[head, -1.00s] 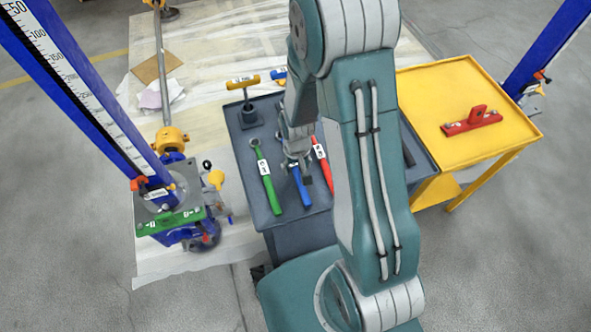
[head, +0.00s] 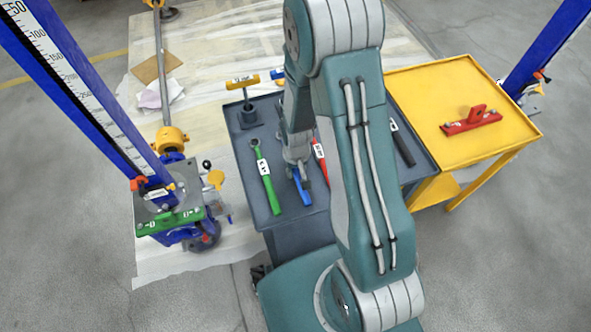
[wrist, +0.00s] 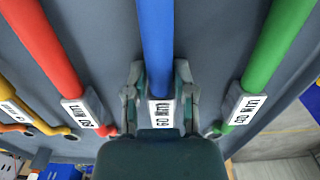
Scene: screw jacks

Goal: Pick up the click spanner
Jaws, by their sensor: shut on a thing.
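Several coloured spanners lie side by side on a dark grey bench top (head: 236,145). The blue spanner (head: 303,192) runs up the middle of the wrist view (wrist: 156,40), with a white label reading about "60 Nm". My gripper (head: 298,175) is shut on it, one finger on each side of the handle at the label; the fingers also show in the wrist view (wrist: 160,100). A green spanner (head: 267,185) and a red spanner (head: 321,160) lie on either side, apart from the fingers. The blue spanner's far end is hidden by my arm. I cannot tell whether it is off the bench.
A black spanner (head: 402,147) lies at the bench's right, and a yellow one (wrist: 15,80) shows in the wrist view. A yellow-handled T-shaped tool (head: 243,82) stands at the back left. A yellow table (head: 420,85) holds a red part (head: 471,121). A blue jack column (head: 75,90) stands left.

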